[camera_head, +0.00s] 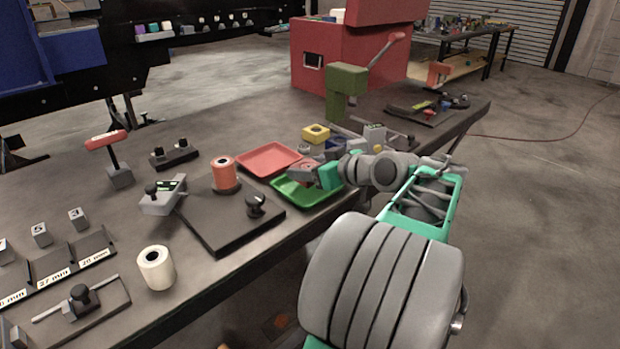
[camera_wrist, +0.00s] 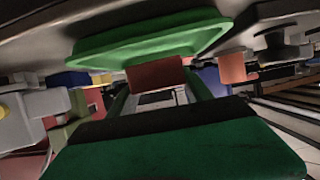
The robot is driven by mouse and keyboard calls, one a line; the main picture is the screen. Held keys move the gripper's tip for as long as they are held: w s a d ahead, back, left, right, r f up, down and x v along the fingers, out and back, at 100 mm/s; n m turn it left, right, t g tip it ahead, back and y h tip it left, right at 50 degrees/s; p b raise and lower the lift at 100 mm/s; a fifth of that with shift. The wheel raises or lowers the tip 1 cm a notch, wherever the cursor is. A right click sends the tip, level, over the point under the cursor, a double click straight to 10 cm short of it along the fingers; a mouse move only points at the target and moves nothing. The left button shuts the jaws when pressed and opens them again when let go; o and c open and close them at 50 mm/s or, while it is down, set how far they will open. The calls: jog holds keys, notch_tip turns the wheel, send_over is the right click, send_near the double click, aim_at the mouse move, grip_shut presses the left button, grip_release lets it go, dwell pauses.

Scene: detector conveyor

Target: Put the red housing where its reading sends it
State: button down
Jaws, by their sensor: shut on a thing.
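My gripper (camera_head: 314,176) is over the green tray (camera_head: 294,196) near the table's front edge. It is shut on the red housing (camera_wrist: 155,75), which shows between the fingers in the wrist view. In the head view the housing is mostly hidden by my gripper. The green tray (camera_wrist: 150,42) appears right beside the housing in the wrist view; I cannot tell whether the housing touches it. The red tray (camera_head: 268,157) lies just behind the green one and looks empty. A grey device with a small green display (camera_head: 168,192) stands to the left.
An orange cylinder (camera_head: 224,172) and a black knob (camera_head: 256,204) are on a dark plate (camera_head: 212,232) left of the trays. A yellow block (camera_head: 315,133) and a green post (camera_head: 345,88) stand behind. A white roll (camera_head: 157,268) and a labelled rack (camera_head: 70,255) are at front left.

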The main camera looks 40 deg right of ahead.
jog(key=shift+s+f, duration=0.1)
jog(key=shift+f, duration=1.2)
jog(key=shift+c, duration=2.2)
grip_release()
jog(key=shift+r, duration=0.1)
jog(key=shift+s+d+r, duration=0.1)
jog(key=shift+s+r, duration=0.05)
jog(key=shift+s, duration=0.1)
jog(key=p+v, duration=0.3)
jog(key=v, duration=0.8)
jog(key=shift+s, duration=0.2)
jog(key=shift+r, duration=0.1)
